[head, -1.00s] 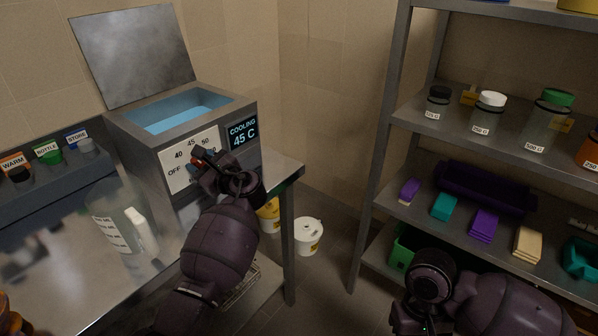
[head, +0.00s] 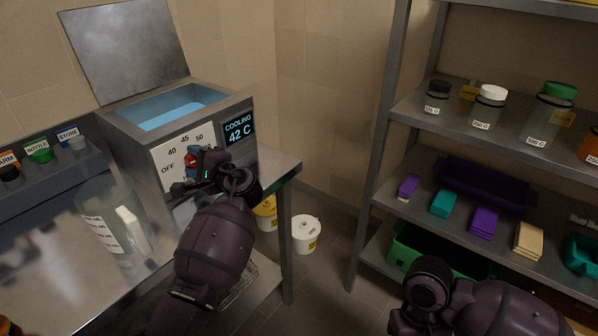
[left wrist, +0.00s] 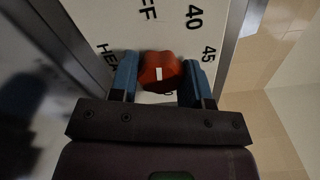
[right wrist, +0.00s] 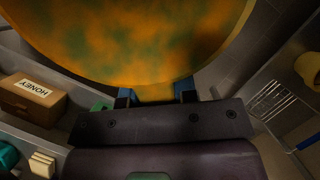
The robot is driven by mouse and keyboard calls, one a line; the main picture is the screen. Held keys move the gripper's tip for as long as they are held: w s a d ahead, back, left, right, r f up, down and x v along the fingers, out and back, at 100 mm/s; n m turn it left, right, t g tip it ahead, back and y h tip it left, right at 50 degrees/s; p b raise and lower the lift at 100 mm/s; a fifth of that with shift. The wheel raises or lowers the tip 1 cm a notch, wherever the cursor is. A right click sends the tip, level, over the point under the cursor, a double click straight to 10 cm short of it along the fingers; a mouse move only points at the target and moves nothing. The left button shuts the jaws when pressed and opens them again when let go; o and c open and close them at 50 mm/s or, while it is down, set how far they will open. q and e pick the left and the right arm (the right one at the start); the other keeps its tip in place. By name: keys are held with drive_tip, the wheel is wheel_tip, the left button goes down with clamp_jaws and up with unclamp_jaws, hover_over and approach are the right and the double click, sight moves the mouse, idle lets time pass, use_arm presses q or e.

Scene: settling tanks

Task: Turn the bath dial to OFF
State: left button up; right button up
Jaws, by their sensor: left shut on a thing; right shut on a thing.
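The bath (head: 150,140) is a grey metal box with an open lid, blue liquid inside and a display reading COOLING 42 C. Its white dial plate (head: 169,163) carries OFF, 40, 45 and 50. My left gripper (left wrist: 160,80) is shut on the red dial (left wrist: 159,66), one blue finger on each side. The dial's white mark lies nearly up-down in the left wrist view, roughly in line with the OFF lettering; which end points cannot be told. In the head view the gripper mostly hides the dial. My right gripper (right wrist: 156,97) is shut on a large mottled orange round thing (right wrist: 130,40).
The steel bench (head: 60,270) holds a clear jug (head: 105,225) in front of the bath. Shelves (head: 420,118) with jars and coloured blocks stand at right. White and yellow buckets (head: 305,235) stand on the floor between. A HONEY box (right wrist: 32,98) shows beside my right gripper.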

use_arm(q)
drive_tip(key=shift+f+n, duration=0.15)
drive_tip(key=shift+n, duration=0.55)
use_arm(e)
drive_tip(key=shift+s+f, duration=0.15)
drive_tip(key=shift+f, duration=0.35)
use_arm(q)
drive_tip(key=o, duration=0.9)
drive_tip(key=shift+s+d+r, duration=0.2)
drive_tip(key=shift+s+d, duration=0.15)
drive_tip(key=shift+d, duration=0.05)
drive_tip(key=p+v, duration=0.1)
drive_tip(key=v, duration=0.8)
drive_tip(key=shift+s+d, duration=0.25)
drive_tip(key=shift+d, duration=0.05)
use_arm(e)
drive_tip(key=r, duration=0.1)
drive_tip(key=w+r, duration=0.1)
drive_tip(key=r, duration=0.1)
drive_tip(key=shift+r+t, duration=0.2)
drive_tip(key=shift+t, duration=0.1)
use_arm(q)
drive_tip(key=shift+s+d+f, duration=0.1)
drive_tip(key=shift+s+d, duration=0.3)
drive_tip(key=shift+d, duration=0.1)
use_arm(e)
drive_tip(key=shift+r, duration=0.1)
